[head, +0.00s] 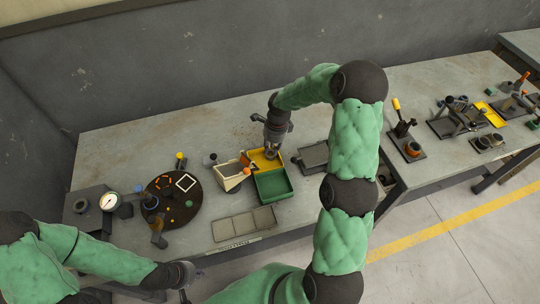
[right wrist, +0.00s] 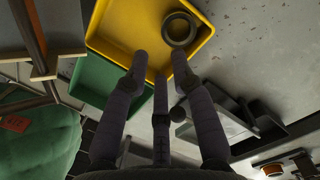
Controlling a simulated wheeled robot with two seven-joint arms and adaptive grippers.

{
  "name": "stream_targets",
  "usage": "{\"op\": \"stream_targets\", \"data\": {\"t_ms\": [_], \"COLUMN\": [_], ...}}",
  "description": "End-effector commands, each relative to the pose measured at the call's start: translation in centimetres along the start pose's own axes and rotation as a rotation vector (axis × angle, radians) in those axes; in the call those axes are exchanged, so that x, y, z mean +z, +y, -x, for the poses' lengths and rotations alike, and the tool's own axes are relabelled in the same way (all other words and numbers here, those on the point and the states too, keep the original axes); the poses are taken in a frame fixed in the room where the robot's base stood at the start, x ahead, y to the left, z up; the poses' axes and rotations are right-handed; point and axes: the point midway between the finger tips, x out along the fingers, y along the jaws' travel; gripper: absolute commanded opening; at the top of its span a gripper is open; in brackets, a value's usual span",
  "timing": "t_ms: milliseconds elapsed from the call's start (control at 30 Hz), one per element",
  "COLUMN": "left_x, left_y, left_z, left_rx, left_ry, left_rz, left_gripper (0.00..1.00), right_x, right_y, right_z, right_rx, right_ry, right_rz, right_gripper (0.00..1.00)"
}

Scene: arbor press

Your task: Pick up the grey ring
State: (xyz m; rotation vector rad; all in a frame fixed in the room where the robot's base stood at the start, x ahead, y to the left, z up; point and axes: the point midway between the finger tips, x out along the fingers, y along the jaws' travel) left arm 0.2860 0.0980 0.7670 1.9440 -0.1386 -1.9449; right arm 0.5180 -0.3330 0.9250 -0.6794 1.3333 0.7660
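The grey ring (right wrist: 180,29) lies in the yellow bin (right wrist: 125,22), near its right side in the right wrist view. My right gripper (right wrist: 159,58) is over the bin with its fingers spread and nothing between them. The right fingertip appears just below the ring in that view; I cannot tell whether they touch. In the head view the right gripper (head: 271,153) points down over the yellow bin (head: 258,155) and largely hides the ring. My left gripper (head: 188,276) is off the table's front edge; its fingers are too small to read.
A green bin (head: 273,185) adjoins the yellow one, with a cream bin (head: 228,178) to the left. A grey tray (head: 314,156) lies to the right. A dark round plate (head: 180,208) and a grey sectioned tray (head: 243,223) are further left and in front.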

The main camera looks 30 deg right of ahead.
Motion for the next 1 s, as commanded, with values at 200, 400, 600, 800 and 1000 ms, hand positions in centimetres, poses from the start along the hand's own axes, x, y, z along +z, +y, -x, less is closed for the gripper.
{"op": "stream_targets", "data": {"t_ms": [200,400,600,800,1000], "left_x": [0.0,0.0,-0.1,-0.1,-0.1], "left_y": [-0.1,-0.2,-0.3,-0.3,-0.3], "left_z": [-0.2,-0.6,-0.9,-0.9,-0.9], "left_rx": [0.000,0.000,0.000,0.000,0.000], "left_ry": [0.000,0.000,0.000,0.000,0.000], "left_rz": [0.000,0.000,0.000,0.000,0.000], "left_gripper": [0.00,0.00,0.00,0.00,0.00], "right_x": [0.0,-0.3,-0.4,-0.4,-0.4], "right_y": [0.0,-0.1,-0.3,-0.3,-0.3], "right_z": [-1.7,-3.9,-6.3,-6.9,-6.8], "right_rx": [0.000,0.003,0.002,0.000,0.000], "right_ry": [-0.001,0.001,0.000,-0.001,-0.001], "right_rz": [0.000,-0.001,0.000,0.001,0.000], "right_gripper": [0.26,0.26,0.26,0.26,0.12]}}
